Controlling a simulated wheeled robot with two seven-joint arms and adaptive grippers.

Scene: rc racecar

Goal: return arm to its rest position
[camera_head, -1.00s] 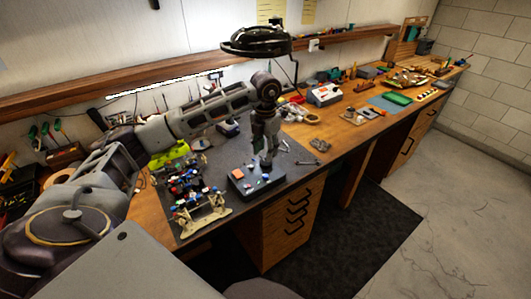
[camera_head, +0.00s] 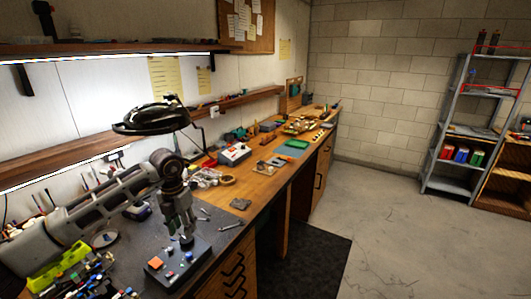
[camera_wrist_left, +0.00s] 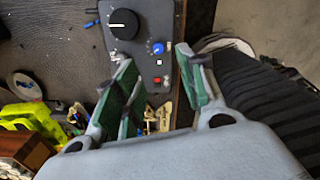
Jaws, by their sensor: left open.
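My left arm (camera_head: 100,210) reaches in from the left over the workbench (camera_head: 262,188). My left gripper (camera_head: 187,243) points down just above the far part of a dark control box (camera_head: 172,277) with red and blue controls. In the left wrist view my left gripper (camera_wrist_left: 158,72) has its green-padded fingers apart with nothing held between them. The control box (camera_wrist_left: 144,40), with a black knob, a blue knob and small buttons, lies beyond and between the fingertips. Whether the fingers touch the box cannot be told. My right gripper is not in view.
A black ring lamp (camera_head: 152,117) hangs over the arm. Small tools and parts lie on the dark mat (camera_head: 215,222) and along the bench. A yellow-green object (camera_head: 58,268) lies near the forearm. Open floor (camera_head: 385,215) and a metal shelf (camera_head: 450,150) are at right.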

